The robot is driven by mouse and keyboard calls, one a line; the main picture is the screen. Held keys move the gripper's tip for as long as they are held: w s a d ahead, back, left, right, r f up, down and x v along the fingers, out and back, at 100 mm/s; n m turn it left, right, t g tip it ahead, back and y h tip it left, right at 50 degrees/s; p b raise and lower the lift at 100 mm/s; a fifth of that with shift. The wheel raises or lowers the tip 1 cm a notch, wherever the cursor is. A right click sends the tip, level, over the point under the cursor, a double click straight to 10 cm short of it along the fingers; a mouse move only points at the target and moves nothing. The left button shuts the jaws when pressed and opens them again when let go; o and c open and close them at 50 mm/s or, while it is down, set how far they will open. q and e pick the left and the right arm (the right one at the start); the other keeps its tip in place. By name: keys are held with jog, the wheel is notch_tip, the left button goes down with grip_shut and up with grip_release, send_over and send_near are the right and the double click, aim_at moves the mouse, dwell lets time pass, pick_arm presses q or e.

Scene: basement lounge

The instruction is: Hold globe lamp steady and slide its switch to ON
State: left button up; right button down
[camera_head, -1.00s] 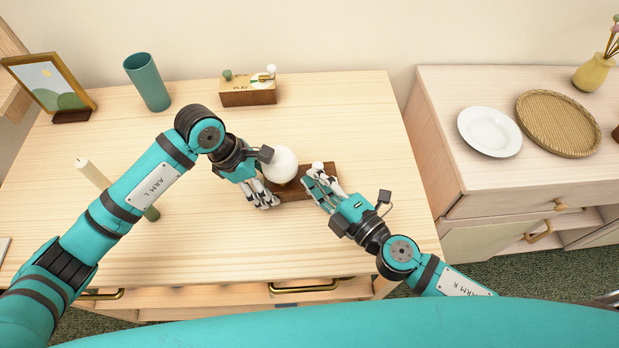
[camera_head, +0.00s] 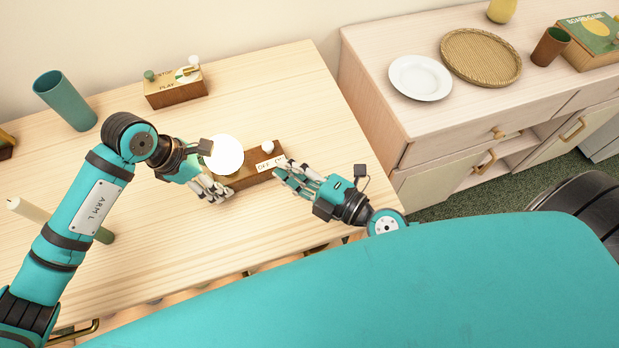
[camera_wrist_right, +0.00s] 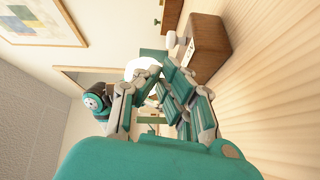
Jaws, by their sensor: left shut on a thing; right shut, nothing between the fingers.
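The globe lamp has a bright white globe (camera_head: 223,155) on a brown wooden base (camera_head: 246,180) on the light wood table. A white switch knob (camera_head: 267,147) stands near the base's right end, behind an OFF/ON label (camera_head: 270,165) partly hidden by my right fingers. I cannot tell exactly which word the knob lines up with. My left gripper (camera_head: 216,191) is shut on the base's left end. My right gripper (camera_head: 283,171) is shut and empty at the base's front right corner. The right wrist view shows the knob (camera_wrist_right: 171,40) apart from my right fingertips (camera_wrist_right: 163,68).
A separate cabinet at right bears a plate (camera_head: 420,78) and a woven tray (camera_head: 480,56).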

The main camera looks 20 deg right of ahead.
jog(key=shift+v, duration=2.7)
pick_arm(q)
jog(key=o, duration=1.5)
jog(key=shift+o, duration=0.2)
